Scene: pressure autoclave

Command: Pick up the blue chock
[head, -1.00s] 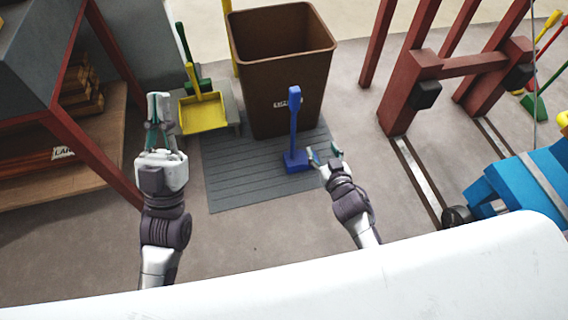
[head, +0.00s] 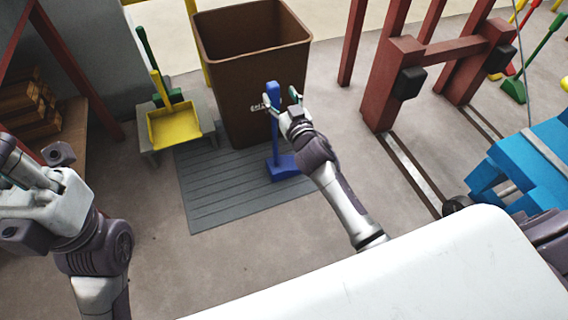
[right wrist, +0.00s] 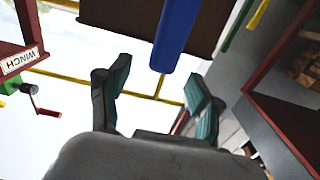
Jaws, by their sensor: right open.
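The blue chock (head: 284,169) stands on the grey slatted mat (head: 215,195) in front of the brown bin, with its tall handle upright. My right gripper (head: 283,98) is open beside the upper part of the handle, its fingers pointing away from me. In the right wrist view the chock's blue handle (right wrist: 173,35) comes down from the top edge, ahead of the gap between the two open fingers (right wrist: 157,95). I cannot tell whether it touches them. My left gripper (head: 35,175) is at the left edge, partly cut off, away from the chock; its opening is unclear.
The brown bin (head: 235,75) stands just behind the chock. A yellow dustpan (head: 174,127) lies on a low grey stand to the left. A red frame (head: 385,90) and blue equipment (head: 535,160) are on the right. Floor in front of the mat is clear.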

